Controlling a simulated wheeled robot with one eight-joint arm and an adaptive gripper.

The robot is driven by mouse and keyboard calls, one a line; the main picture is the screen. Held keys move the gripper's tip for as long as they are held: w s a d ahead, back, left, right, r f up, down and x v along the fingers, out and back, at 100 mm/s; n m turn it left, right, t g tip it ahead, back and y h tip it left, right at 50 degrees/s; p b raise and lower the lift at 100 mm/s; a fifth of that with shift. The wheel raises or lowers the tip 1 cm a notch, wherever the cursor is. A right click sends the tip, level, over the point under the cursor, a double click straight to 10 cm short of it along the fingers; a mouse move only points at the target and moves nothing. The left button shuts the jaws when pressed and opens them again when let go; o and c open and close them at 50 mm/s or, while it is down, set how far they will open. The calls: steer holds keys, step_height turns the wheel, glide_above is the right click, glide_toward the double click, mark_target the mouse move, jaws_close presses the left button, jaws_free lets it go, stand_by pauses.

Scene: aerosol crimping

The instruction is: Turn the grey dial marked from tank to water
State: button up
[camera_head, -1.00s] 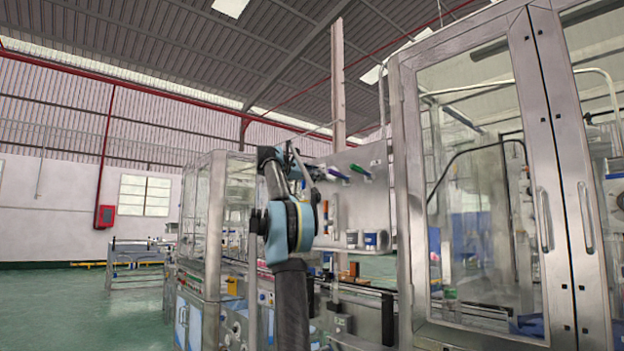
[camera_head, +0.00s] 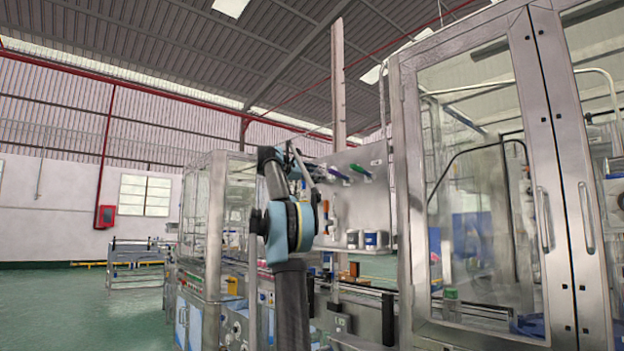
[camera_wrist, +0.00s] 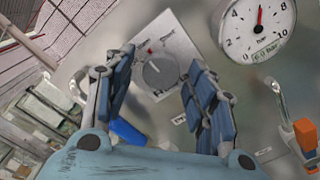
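The grey dial (camera_wrist: 158,72) is a round knob on a pale square plate, seen in the wrist view. A small red mark shows at its upper left, and the small lettering around it is too blurred to read. My gripper (camera_wrist: 161,60) is open, with one blue-padded finger at the left of the dial and the other at the right. Gaps show between both fingers and the knob, and nothing is held. In the head view my arm reaches toward the machine's grey panel (camera_head: 350,205); the dial cannot be made out there.
A pressure gauge (camera_wrist: 257,28) with a red needle is at the upper right in the wrist view. An orange-handled valve (camera_wrist: 305,135) lies at the lower right. A tall glazed metal cabinet (camera_head: 480,170) stands right of my arm. Green floor (camera_head: 70,310) is clear at left.

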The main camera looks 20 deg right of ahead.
steer(key=v, duration=1.2)
stand_by(0.6)
